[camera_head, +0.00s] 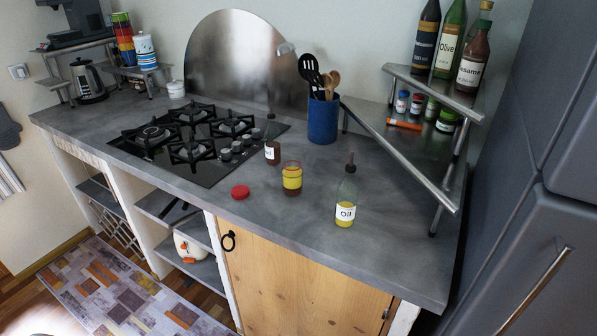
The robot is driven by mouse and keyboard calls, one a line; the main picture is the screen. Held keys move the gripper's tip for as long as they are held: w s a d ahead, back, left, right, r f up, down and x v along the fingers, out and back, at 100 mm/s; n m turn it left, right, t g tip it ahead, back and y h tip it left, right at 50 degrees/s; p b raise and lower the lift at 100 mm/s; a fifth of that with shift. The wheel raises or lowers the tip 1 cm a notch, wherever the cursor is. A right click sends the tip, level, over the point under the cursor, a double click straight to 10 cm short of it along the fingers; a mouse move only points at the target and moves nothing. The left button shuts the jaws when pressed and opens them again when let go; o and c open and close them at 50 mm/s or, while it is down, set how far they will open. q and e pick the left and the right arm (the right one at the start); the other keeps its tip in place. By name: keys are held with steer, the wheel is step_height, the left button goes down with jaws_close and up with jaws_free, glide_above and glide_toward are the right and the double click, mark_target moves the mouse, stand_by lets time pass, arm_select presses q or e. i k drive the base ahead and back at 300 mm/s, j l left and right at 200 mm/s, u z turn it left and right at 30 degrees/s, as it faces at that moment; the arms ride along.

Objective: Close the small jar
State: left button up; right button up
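The small jar (292,178) stands upright on the grey counter, just right of the stove. It is glass with a yellow label and dark reddish contents, and no lid sits on it. A round red lid (240,192) lies flat on the counter to the left of the jar, near the front edge and apart from it. Neither of my grippers is in view.
An oil bottle (345,198) stands right of the jar; a smaller dark bottle (272,143) stands behind it. A blue utensil holder (323,118), a gas stove (190,138) and a metal shelf (420,140) flank the area. Counter in front of the jar is clear.

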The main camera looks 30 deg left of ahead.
mark_target(292, 170)
steer(key=u, duration=1.3)
